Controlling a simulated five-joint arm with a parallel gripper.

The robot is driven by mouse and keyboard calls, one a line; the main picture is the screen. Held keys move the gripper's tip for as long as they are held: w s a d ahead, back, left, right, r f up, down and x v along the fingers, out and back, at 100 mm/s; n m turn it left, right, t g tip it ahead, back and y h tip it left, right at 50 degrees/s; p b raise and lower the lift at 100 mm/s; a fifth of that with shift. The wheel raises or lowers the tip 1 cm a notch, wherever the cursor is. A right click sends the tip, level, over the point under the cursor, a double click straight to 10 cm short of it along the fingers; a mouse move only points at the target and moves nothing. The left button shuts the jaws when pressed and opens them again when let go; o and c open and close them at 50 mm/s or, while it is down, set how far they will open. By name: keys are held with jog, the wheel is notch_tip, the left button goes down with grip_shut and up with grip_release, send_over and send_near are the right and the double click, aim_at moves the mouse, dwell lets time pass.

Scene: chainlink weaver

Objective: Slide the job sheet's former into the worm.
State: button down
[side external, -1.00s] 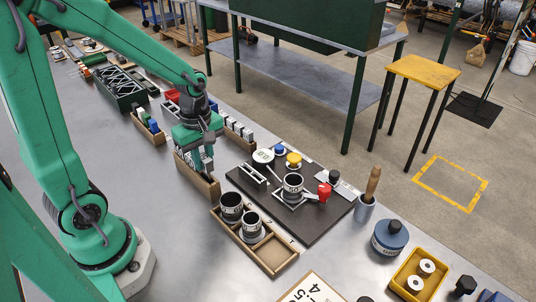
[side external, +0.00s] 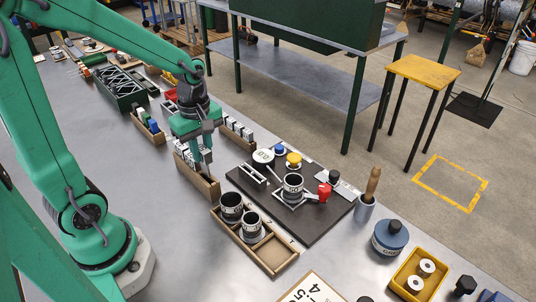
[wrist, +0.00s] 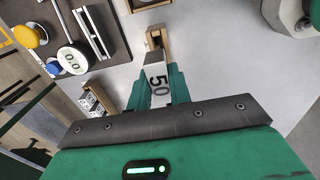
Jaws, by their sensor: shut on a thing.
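My gripper (side external: 206,158) is shut on a pale former marked 50 (wrist: 157,88), which stands out clearly between the green fingers in the wrist view. It is above or in the near wooden rack (side external: 208,187); whether the former's lower end is clear of the rack is hidden. On the dark board, a dark cup-shaped piece with a white label (side external: 292,187), perhaps the worm, stands upright, apart from my gripper. The job sheet (side external: 312,290) lies at the bottom edge, partly cut off; its print seems to include 50 and 4.
A wooden tray (side external: 274,271) holds two dark cups (side external: 231,206) and has an empty compartment. The dark board (side external: 313,232) also carries a yellow button (side external: 294,159) and a red-handled part (side external: 324,192). Another rack of pale blocks (side external: 238,130) stands behind.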

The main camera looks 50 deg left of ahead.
jog(key=shift+w, duration=0.1)
jog(key=shift+w+d+r, duration=0.2)
jog(key=shift+w+d, duration=0.1)
jog(key=shift+w, duration=0.15)
jog(key=w+d+r, duration=0.2)
jog(key=w+d, duration=0.5)
jog(key=d, duration=0.1)
jog(key=w+d+r, duration=0.3)
jog(key=w+d, duration=0.4)
jog(key=shift+d, duration=0.4)
jog(key=shift+f, duration=0.15)
jog(key=shift+f, duration=4.85)
